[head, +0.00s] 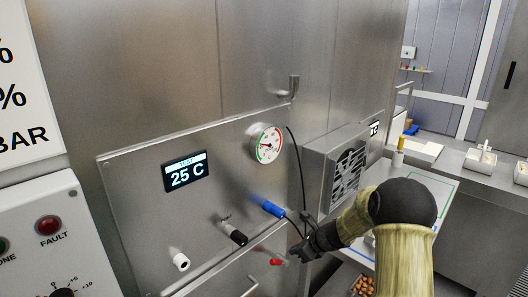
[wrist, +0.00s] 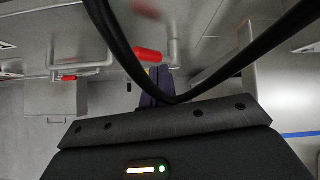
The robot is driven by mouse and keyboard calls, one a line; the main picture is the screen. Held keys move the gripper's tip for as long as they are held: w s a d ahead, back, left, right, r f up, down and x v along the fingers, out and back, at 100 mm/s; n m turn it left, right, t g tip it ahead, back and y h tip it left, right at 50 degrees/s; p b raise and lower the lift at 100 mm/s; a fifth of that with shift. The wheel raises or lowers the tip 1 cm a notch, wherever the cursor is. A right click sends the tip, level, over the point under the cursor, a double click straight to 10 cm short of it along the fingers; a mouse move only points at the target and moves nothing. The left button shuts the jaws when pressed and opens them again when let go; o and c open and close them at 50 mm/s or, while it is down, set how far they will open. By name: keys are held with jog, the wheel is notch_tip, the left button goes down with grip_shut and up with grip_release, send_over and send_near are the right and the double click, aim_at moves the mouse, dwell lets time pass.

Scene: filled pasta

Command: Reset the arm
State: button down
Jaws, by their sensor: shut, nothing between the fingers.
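My arm (head: 402,205) reaches in from the lower right of the head view. My gripper (head: 303,250) is at its end, low in front of the steel panel (head: 135,205), right of and below the blue plug (head: 272,208). In the wrist view the dark fingers (wrist: 155,88) are together, with nothing seen between them. A black cable (wrist: 125,50) loops across in front of the fingers there. In the head view a thin black cable (head: 299,170) hangs down close to the gripper; whether they touch I cannot tell.
The panel carries a 25 C display (head: 186,172), a round gauge (head: 266,142), a black plug (head: 233,235) and a white plug (head: 181,262). A red handle (head: 277,261) is below. A vented box (head: 345,165) stands close right, beside a counter (head: 440,190). A steel hook (head: 291,87) sticks out above.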

jog(key=s+r+n+g+h+p, duration=0.1)
jog(key=s+r+n, duration=0.3)
jog(key=s+n, duration=0.4)
jog(key=s+d+r+n+g+h+p, duration=0.1)
jog(key=s+r+n+h+p, duration=0.1)
jog(key=s+n, duration=0.7)
jog(key=s+d+r+n+g+h+p, duration=0.1)
jog(key=s+r+n+h, duration=0.2)
jog(key=s, duration=0.9)
notch_tip(320, 180, up, 4)
jog(key=n, duration=0.5)
jog(key=shift+s+d, duration=0.2)
jog(key=shift+s, duration=0.2)
jog(key=shift+s, duration=0.15)
jog(key=shift+f, duration=0.1)
